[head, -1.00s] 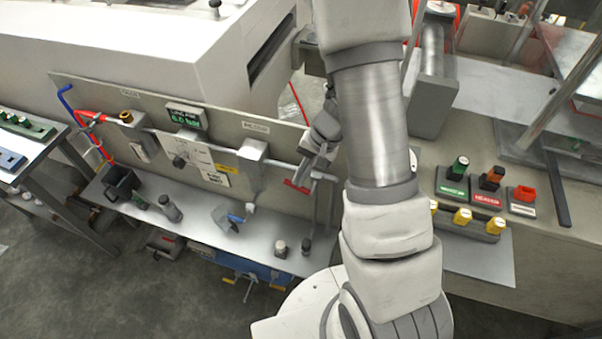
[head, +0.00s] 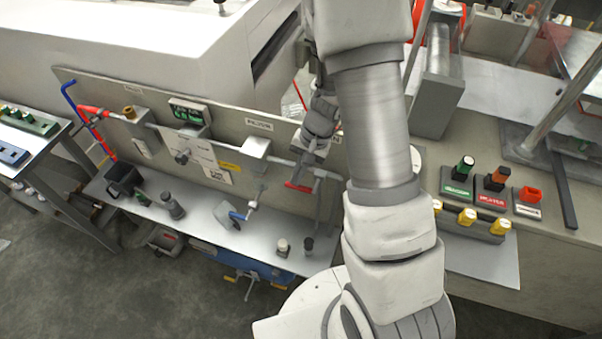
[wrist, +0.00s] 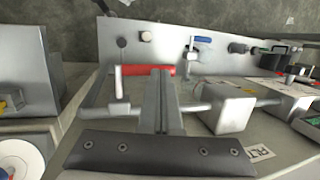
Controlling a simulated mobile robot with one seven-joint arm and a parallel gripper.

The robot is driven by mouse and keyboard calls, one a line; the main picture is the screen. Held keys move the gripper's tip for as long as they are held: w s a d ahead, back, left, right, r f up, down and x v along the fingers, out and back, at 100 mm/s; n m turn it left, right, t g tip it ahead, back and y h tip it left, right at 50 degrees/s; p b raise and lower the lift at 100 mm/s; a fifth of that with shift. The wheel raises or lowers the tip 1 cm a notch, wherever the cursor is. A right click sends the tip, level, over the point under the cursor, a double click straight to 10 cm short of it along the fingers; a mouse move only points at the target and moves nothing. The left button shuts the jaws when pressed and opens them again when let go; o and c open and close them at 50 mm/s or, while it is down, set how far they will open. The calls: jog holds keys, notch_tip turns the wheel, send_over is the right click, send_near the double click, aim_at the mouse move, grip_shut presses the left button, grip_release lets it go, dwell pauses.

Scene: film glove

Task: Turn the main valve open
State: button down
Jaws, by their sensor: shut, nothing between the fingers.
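A red valve handle (head: 298,187) sits low at the right end of the pipe on the grey panel. In the wrist view the red handle (wrist: 138,71) lies crosswise, roughly along the line of the pipe. No readable label marks it as the main valve. My gripper (head: 307,158) is at the panel just above the red handle. In the wrist view my gripper (wrist: 163,72) has its fingers together and empty, with the tips overlapping the handle's image. I cannot tell whether they touch it. The fingers hide part of the handle.
A blue-handled part (head: 240,216) lies on the shelf (head: 205,230) below the panel, among several dark knobs and cups. A box (head: 256,151) sits on the pipe left of my gripper. Coloured push buttons (head: 465,165) stand on the bench at right.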

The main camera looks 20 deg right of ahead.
jog(key=shift+s+d+r, duration=0.3)
jog(key=shift+s+d, duration=0.1)
jog(key=shift+d, duration=0.1)
notch_tip(320, 180, up, 13)
jog(key=w+d+p, duration=0.1)
jog(key=w+p, duration=0.1)
jog(key=p, duration=0.1)
jog(key=s+a+r+n+t+h, duration=0.1)
jog(key=s+r+n+t+h, duration=0.2)
jog(key=s+r, duration=1.3)
jog(key=shift+s+a+r+n+t+h, duration=0.35)
jog(key=shift+r+n+t, duration=0.9)
jog(key=shift+n, duration=0.75)
jog(key=shift+f, duration=0.2)
